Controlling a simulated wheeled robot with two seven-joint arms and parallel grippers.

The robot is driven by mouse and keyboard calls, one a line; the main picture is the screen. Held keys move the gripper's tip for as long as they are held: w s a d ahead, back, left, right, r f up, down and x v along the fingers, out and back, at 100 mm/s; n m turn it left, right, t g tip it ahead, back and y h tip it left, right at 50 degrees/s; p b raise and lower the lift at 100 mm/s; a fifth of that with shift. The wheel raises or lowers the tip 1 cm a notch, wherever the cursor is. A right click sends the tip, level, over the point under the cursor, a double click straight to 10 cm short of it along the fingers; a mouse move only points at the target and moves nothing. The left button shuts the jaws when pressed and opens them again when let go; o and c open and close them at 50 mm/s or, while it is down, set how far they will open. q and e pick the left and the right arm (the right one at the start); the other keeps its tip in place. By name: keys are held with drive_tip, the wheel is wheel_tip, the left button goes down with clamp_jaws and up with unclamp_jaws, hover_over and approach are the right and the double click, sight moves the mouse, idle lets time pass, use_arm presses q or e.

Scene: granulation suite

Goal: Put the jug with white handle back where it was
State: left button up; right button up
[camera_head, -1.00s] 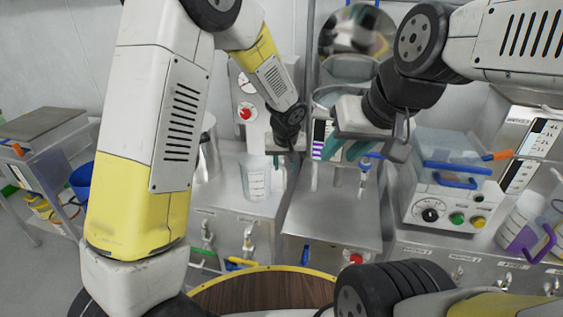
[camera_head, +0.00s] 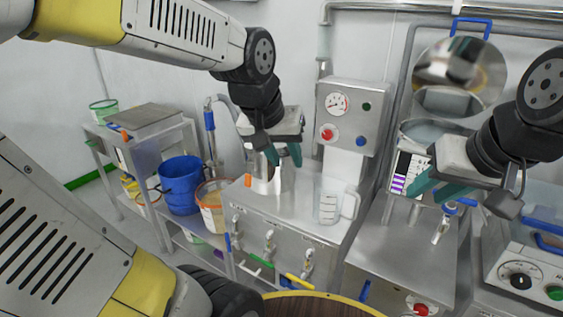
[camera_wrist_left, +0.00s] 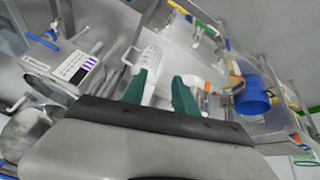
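The clear jug with white handle (camera_head: 328,205) stands upright on the steel counter, below the gauge panel, with its handle to the right. It also shows in the left wrist view (camera_wrist_left: 149,60), beyond the fingertips. My left gripper (camera_head: 284,155) is to the left of the jug and higher, apart from it, in front of a metal vessel. Its teal fingers (camera_wrist_left: 160,90) are spread with nothing held between them. My right gripper (camera_head: 438,186) is to the right of the jug, over the neighbouring bench, with its teal fingers apart and empty.
The metal vessel (camera_head: 262,180) stands left of the jug, partly hidden by my left gripper. Taps (camera_head: 269,242) line the counter front. A blue bucket (camera_head: 181,184) and an orange-rimmed tub (camera_head: 211,205) stand at left. A blue-topped fitting (camera_head: 447,218) stands at right.

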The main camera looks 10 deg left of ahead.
use_arm(q)
drive_tip(key=s+a+r, duration=0.1)
drive_tip(key=s, duration=0.6)
drive_tip(key=shift+s+a+t, duration=0.2)
drive_tip(key=shift+a+t, duration=0.1)
drive_tip(key=shift+r, duration=0.1)
use_arm(e)
drive_tip(key=shift+w, duration=0.1)
drive_tip(key=shift+c, duration=0.3)
idle(0.4)
